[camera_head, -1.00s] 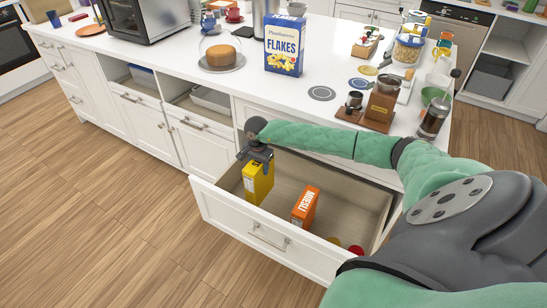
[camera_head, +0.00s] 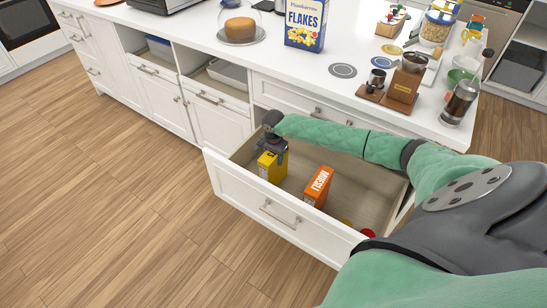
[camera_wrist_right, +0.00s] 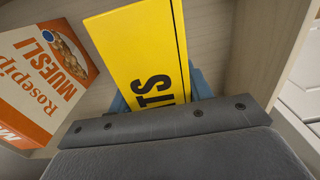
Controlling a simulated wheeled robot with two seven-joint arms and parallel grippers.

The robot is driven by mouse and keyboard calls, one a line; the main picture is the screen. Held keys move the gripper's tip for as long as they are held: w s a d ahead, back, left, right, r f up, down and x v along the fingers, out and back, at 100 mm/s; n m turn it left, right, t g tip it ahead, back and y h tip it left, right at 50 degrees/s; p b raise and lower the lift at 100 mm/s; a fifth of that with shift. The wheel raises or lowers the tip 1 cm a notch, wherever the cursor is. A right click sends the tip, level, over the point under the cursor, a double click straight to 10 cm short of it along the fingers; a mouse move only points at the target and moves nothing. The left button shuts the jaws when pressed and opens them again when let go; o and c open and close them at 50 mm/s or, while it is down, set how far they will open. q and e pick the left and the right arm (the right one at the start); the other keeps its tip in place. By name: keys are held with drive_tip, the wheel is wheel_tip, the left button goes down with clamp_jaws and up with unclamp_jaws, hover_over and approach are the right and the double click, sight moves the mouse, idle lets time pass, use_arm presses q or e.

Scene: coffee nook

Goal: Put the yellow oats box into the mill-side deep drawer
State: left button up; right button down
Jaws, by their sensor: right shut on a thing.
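The yellow oats box (camera_head: 271,169) is upright inside the open deep drawer (camera_head: 285,222), near its left end. My right gripper (camera_head: 273,148) reaches down from above and is shut on the top of the box. In the right wrist view the yellow box (camera_wrist_right: 143,55) with black lettering is held between the blue finger pads of my right gripper (camera_wrist_right: 158,95). I cannot tell whether its base touches the drawer floor. The coffee mill (camera_head: 407,80) stands on the counter above the drawer. My left gripper is not in view.
An orange muesli box (camera_head: 318,186) stands in the drawer right of the oats box; it also shows in the right wrist view (camera_wrist_right: 48,77). A red round item (camera_head: 368,233) lies at the drawer's right end. Bare drawer floor lies between and behind the boxes.

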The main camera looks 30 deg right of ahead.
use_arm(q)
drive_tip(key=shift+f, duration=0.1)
use_arm(e)
drive_tip(key=shift+f, duration=0.1)
drive_tip(key=c, duration=0.6)
unclamp_jaws()
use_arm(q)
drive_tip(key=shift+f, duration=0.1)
use_arm(e)
wheel_tip(320, 180, up, 7)
drive_tip(key=shift+r+p, duration=0.15)
drive_tip(key=shift+p, duration=1.1)
wheel_tip(320, 180, up, 3)
drive_tip(key=shift+f+p, duration=0.2)
drive_tip(key=shift+p, duration=0.15)
drive_tip(key=shift+r, duration=1.15)
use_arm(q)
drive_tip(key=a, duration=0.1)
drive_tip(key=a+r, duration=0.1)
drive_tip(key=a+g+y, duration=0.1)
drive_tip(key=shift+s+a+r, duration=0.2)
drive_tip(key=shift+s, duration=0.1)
